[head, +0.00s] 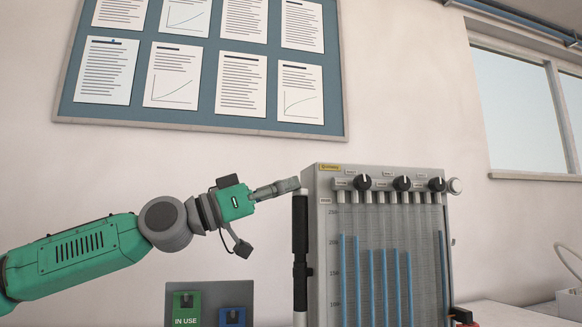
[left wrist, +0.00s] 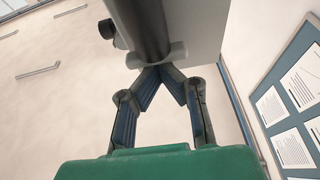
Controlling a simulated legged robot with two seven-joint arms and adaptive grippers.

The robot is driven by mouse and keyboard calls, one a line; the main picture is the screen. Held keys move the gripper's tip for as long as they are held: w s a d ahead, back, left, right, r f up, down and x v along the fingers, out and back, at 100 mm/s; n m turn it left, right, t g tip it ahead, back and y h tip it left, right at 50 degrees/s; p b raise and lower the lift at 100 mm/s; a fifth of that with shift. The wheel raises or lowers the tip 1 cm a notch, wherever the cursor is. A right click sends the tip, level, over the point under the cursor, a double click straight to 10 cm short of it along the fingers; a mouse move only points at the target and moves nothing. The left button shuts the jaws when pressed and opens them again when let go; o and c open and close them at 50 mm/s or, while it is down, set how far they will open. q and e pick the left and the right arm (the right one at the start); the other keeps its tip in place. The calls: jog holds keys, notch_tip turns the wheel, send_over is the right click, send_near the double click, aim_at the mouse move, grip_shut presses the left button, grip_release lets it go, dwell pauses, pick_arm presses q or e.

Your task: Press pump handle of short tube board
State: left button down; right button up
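A grey manometer board (head: 325,260) with several blue liquid columns stands right of centre in the head view. A black upright pump (head: 300,240) with a grey top runs along its left side. My left gripper (head: 294,185) reaches in from the left, its tips right at the pump's top; I cannot tell if they touch it. In the left wrist view the fingers (left wrist: 160,70) meet at their tips with nothing seen between them. The dark pump cylinder (left wrist: 147,25) and its grey end piece (left wrist: 155,56) lie just beyond the tips. My right gripper is not in view.
A small panel (head: 210,290) with a green "IN USE" tag and a blue tag stands left of the board. Black knobs (head: 401,184) line the board's upper front. A blue notice board (head: 200,130) hangs behind. A pale worktop (head: 510,315) shows at lower right.

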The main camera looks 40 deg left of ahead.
pick_arm(q)
jog(key=v, duration=0.7)
dwell(0.3)
jog(key=shift+a+f, duration=0.15)
jog(key=shift+a, duration=0.25)
jog(key=shift+d, duration=0.25)
jog(key=shift+a, duration=0.15)
dwell(0.5)
dwell(0.9)
